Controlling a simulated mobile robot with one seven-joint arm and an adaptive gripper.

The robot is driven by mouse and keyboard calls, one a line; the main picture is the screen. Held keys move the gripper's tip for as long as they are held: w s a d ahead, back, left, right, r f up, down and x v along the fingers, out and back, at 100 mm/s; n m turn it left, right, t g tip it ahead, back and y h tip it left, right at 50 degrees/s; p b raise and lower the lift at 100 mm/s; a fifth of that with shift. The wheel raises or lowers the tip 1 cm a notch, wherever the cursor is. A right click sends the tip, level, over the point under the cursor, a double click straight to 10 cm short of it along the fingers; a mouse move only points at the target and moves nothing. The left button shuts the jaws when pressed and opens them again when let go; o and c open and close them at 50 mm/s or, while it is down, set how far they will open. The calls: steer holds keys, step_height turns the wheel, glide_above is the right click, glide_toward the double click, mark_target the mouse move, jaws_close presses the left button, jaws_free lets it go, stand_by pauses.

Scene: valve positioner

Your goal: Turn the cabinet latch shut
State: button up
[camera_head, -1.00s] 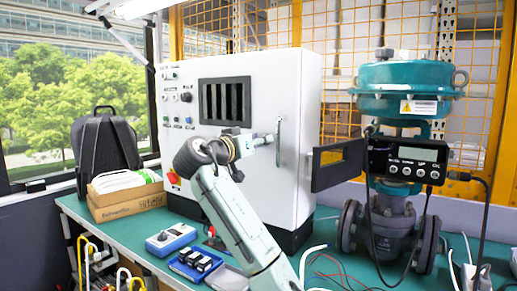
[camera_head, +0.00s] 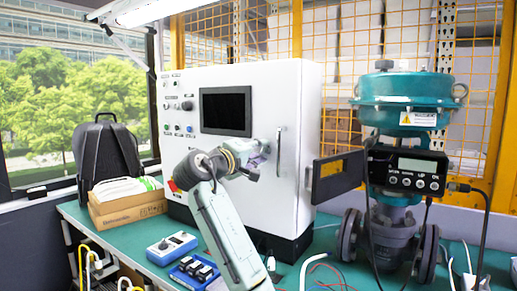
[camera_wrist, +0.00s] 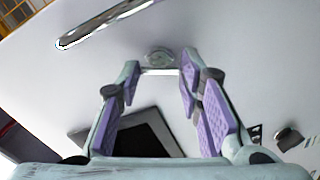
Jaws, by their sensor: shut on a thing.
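The white cabinet (camera_head: 262,100) stands on the bench, its door closed as far as I can see. The latch (camera_wrist: 158,56) is a small round metal piece on the cabinet face, at the upper middle of the wrist view. My gripper (camera_wrist: 161,70) has its purple-padded fingers at either side of the latch's near part, and it is shut on the latch. The fingertips hide part of it, so its turn angle is unclear. In the head view my gripper (camera_head: 264,150) is at the cabinet front, left of the vertical metal handle (camera_head: 278,145); the latch is hidden there.
The long handle (camera_wrist: 105,23) lies close beyond my fingertips. A dark screen (camera_head: 226,111) is on the cabinet front. A small open panel (camera_head: 338,176) and a teal valve (camera_head: 405,100) stand to the right. A blue meter (camera_head: 172,247) lies on the bench.

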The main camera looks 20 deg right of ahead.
steer(key=shift+a+n+p, duration=0.1)
steer(key=shift+n+p, duration=0.65)
steer(key=shift+n, duration=1.55)
steer(key=o, duration=1.2)
steer(key=shift+c, duration=0.2)
steer(key=v, duration=1.2)
